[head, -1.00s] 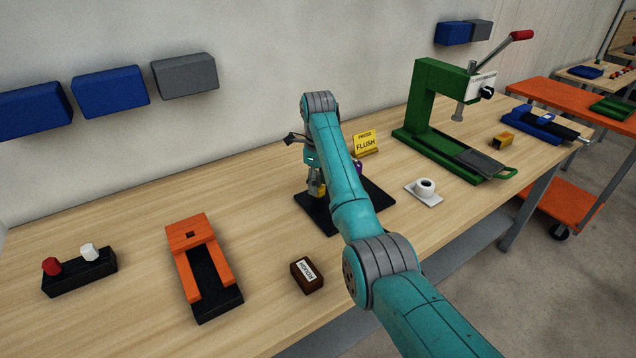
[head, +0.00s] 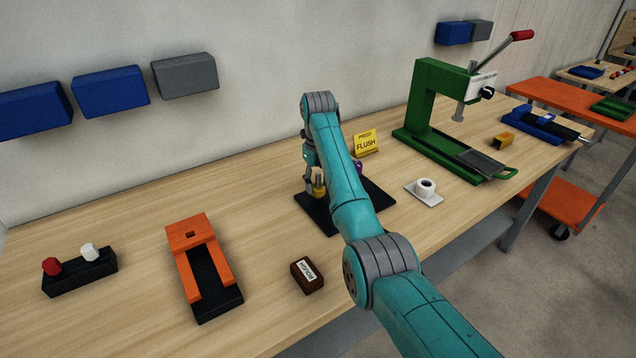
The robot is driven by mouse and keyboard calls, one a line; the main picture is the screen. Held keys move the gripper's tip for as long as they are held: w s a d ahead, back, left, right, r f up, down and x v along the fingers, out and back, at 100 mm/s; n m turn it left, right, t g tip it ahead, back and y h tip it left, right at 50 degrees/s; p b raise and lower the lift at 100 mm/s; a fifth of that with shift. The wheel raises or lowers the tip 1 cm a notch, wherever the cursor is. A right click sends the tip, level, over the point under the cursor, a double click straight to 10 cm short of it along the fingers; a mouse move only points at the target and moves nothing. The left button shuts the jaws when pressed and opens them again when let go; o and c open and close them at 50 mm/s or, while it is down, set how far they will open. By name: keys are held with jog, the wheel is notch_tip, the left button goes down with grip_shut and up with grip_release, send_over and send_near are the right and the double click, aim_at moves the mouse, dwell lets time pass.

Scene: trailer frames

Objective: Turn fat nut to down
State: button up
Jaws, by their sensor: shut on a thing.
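A black plate (head: 378,199) lies on the wooden bench in the middle of the head view. A brass-yellow piece (head: 319,190), which looks like the fat nut, stands at the plate's left part. My gripper (head: 317,186) points down over it and is shut on it. The fingers cover part of the nut, and its thread or any post under it cannot be made out. A purple piece (head: 358,167) shows behind my arm on the same plate, mostly hidden.
A yellow "PRESS FLUSH" sign (head: 365,143) stands behind the plate. An orange fixture (head: 186,240) and a brown "ROUGH" block (head: 307,276) stand left and in front.

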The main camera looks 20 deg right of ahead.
jog(key=shift+w+r, duration=0.1)
jog(key=shift+r, duration=0.2)
jog(key=o, duration=1.1)
jog(key=shift+o, duration=0.2)
jog(key=shift+f, duration=0.15)
